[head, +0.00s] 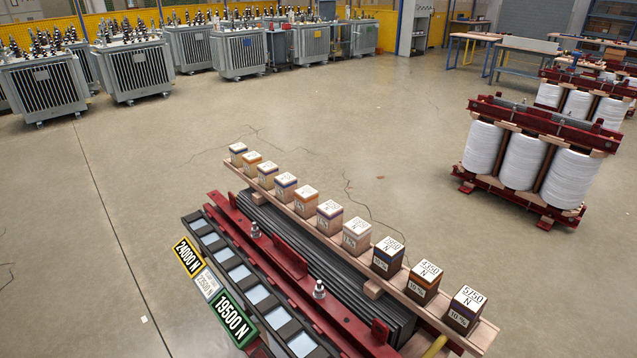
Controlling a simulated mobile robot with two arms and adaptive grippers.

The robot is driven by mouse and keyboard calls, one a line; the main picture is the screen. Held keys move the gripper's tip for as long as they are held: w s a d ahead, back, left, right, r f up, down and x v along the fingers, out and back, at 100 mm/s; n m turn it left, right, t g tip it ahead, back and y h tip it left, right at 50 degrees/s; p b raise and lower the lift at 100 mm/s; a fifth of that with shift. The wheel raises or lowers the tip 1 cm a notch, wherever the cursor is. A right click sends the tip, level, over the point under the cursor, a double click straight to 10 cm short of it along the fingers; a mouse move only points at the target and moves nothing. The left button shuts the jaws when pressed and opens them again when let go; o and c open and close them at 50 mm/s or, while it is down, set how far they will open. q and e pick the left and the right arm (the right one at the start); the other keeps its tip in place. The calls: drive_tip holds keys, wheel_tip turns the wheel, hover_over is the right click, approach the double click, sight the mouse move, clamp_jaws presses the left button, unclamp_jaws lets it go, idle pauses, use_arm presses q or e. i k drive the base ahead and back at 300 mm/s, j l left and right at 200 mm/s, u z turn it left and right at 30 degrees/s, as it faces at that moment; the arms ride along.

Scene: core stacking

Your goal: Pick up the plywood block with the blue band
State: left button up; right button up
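Several small cube blocks with white printed tops stand in a row on a long pale wooden plank (335,246). Bands near their tops differ in colour. A light-wood block with a bluish band (286,188) stands in the far half of the row. Another light block with a purple-blue band (329,217) stands nearer, past an orange-banded block (306,203). The far-end block (238,155) also has a dark bluish band. I cannot tell for sure which is the plywood one with the blue band. Neither of my grippers is in view.
The plank lies on a dark laminated core (330,276) with red clamp beams (288,262) and upright bolts. Label plates, including a green 19500 N plate (233,319), stand at left. A white-coil transformer (522,160) stands at right. Open floor surrounds the core.

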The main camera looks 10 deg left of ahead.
sight(285, 184)
drive_tip(key=i+j+z, duration=0.2)
drive_tip(key=j, duration=0.5)
drive_tip(key=i+j+z, duration=0.25)
drive_tip(key=j, duration=0.45)
drive_tip(key=j+z, duration=0.2)
drive_tip(key=j, duration=0.5)
